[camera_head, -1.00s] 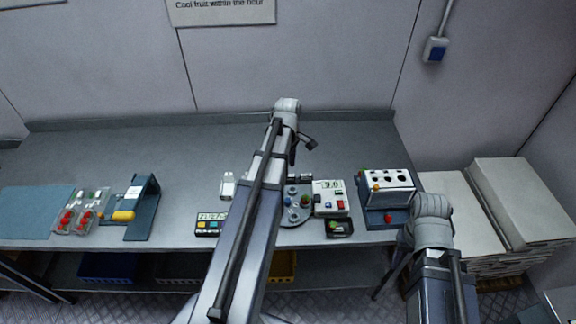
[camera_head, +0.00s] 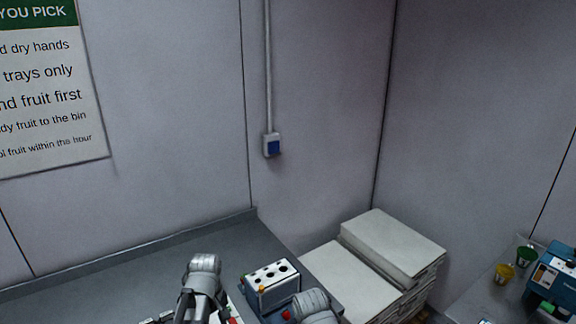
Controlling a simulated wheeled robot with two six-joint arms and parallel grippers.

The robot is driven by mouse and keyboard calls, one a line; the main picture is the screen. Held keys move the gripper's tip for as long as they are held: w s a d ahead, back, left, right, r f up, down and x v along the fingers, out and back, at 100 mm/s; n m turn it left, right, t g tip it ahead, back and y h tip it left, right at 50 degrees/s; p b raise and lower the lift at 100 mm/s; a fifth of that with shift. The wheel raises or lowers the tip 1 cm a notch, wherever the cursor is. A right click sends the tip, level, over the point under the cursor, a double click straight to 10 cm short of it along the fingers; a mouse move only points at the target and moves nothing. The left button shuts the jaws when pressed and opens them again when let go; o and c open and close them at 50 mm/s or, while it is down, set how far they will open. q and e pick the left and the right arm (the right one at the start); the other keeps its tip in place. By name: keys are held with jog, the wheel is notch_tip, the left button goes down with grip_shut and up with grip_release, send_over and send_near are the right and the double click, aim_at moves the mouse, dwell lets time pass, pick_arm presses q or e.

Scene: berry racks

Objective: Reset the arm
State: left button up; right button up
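The upper joint of my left arm (camera_head: 205,264) shows at the bottom, left of the middle, in front of the bench. A grey joint of my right arm (camera_head: 315,302) shows at the bottom edge to its right. The fingers of neither gripper can be made out in this view. No held object shows at either arm.
A white box with dark round holes (camera_head: 271,286) stands on the grey bench (camera_head: 130,274) between the arm joints. Stacked white trays (camera_head: 395,243) stand right of the bench.

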pick_arm(q)
jog(key=s+d+f+m+b, duration=0.3)
jog(key=s+d+m, duration=0.2)
jog(key=d+m, duration=0.1)
jog(key=s+d+f+m+b, duration=0.3)
jog(key=s+d+f+m, duration=0.1)
jog(key=d, duration=0.5)
jog(key=s+m, duration=0.1)
jog(key=m, duration=0.1)
jog(key=shift+f+m+y, duration=0.25)
jog(key=shift+m+y, duration=0.15)
jog(key=shift+d, duration=0.1)
